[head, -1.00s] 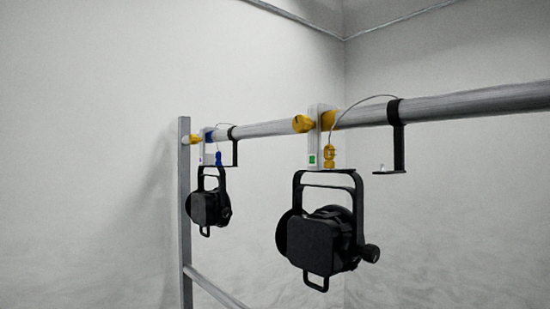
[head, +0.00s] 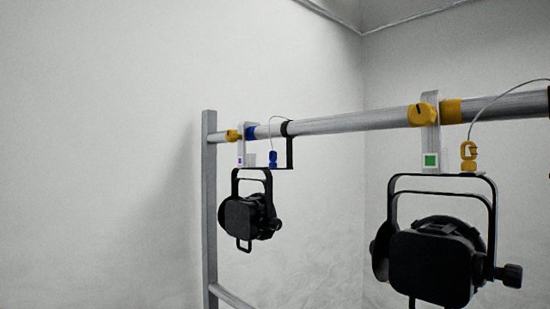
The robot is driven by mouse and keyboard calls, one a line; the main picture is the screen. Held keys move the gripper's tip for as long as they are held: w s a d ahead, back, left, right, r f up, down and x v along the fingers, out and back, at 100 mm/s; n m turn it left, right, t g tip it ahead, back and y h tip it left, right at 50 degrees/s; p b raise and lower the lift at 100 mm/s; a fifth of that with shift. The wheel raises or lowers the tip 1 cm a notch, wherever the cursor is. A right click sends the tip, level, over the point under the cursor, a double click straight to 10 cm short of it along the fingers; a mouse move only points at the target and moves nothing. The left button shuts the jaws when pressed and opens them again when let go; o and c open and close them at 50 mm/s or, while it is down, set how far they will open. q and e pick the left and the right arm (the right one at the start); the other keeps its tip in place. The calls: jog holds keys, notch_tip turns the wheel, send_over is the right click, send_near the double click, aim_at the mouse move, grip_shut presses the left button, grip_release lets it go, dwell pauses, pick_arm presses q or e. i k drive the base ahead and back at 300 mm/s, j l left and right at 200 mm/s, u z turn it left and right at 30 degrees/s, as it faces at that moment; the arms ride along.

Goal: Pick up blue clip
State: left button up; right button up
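The blue clip (head: 273,159) is small and upright. It appears to stand on the flat black bracket plate (head: 283,168) above the farther par can (head: 249,218), left of centre. A thin cable loops from the pipe down to it. A blue band (head: 251,132) wraps the pipe just above and left of it. Neither of my grippers shows in the head view.
A grey pipe (head: 360,120) runs across, joined to an upright post (head: 210,200) at the left. A nearer par can (head: 433,262) hangs at the right, with a yellow clip (head: 468,157) and yellow knob (head: 421,115) above. Left of the post is bare wall.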

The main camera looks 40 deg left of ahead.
aim_at(273, 156)
jog(key=j, duration=0.7)
jog(key=k+j, duration=0.15)
jog(key=j, duration=0.5)
jog(key=j+z, duration=0.05)
